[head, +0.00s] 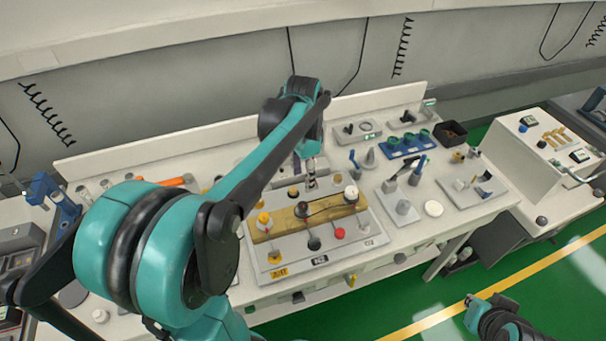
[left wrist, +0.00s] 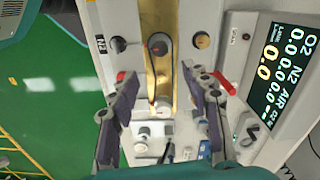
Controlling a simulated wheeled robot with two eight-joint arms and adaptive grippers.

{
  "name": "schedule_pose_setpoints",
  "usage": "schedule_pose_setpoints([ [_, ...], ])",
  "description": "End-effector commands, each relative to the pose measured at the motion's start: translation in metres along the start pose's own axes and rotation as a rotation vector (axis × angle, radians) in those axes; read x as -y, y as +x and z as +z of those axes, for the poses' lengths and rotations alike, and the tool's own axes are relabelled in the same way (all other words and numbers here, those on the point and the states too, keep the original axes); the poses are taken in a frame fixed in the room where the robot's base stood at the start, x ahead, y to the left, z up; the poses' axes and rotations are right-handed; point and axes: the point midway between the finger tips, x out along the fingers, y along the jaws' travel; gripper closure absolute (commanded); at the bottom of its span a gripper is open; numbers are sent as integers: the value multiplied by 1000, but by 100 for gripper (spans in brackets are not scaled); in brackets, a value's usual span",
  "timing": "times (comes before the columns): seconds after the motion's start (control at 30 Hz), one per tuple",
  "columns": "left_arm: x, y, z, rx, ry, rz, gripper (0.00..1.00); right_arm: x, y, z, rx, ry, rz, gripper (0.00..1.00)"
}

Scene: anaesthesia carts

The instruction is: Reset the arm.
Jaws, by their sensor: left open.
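My left arm (head: 270,155) reaches in from the left over the cart's worktop, teal and dark. Its gripper (head: 310,172) points down above the gold-coloured bar on the grey panel, small and partly hidden by the arm in the head view. In the left wrist view the two dark fingers of the left gripper (left wrist: 161,77) are spread apart, with nothing between them. The gold bar (head: 275,222) with a dark loop and knobs lies below, and it also shows between the fingers in the left wrist view (left wrist: 158,20). My right gripper is not visible.
A display with green and yellow digits (left wrist: 270,65) stands beside the left gripper in the left wrist view. A blue rack (head: 405,145) and a dark box (head: 451,133) are at the back right of the worktop. Green floor (head: 540,270) lies open at right.

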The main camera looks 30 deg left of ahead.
Motion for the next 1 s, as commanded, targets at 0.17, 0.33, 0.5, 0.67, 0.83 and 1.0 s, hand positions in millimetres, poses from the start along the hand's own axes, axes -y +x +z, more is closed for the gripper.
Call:
schedule_pose_setpoints([
  [0.17, 0, -1, 0, 0, 0, 0, 52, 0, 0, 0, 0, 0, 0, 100],
  [0.33, 0, -1, 0, 0, 0, 0, 52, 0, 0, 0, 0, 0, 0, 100],
  [0.5, -1, -1, 0, -1, -1, -1, 52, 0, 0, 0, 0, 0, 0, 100],
  [0.67, -17, -3, 3, -38, -43, -35, 52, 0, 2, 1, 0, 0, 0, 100],
  [0.83, -61, -3, 13, -169, -174, -120, 52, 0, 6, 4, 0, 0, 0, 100],
  [1.0, -106, 8, 26, -347, -328, -175, 52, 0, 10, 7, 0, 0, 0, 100],
])
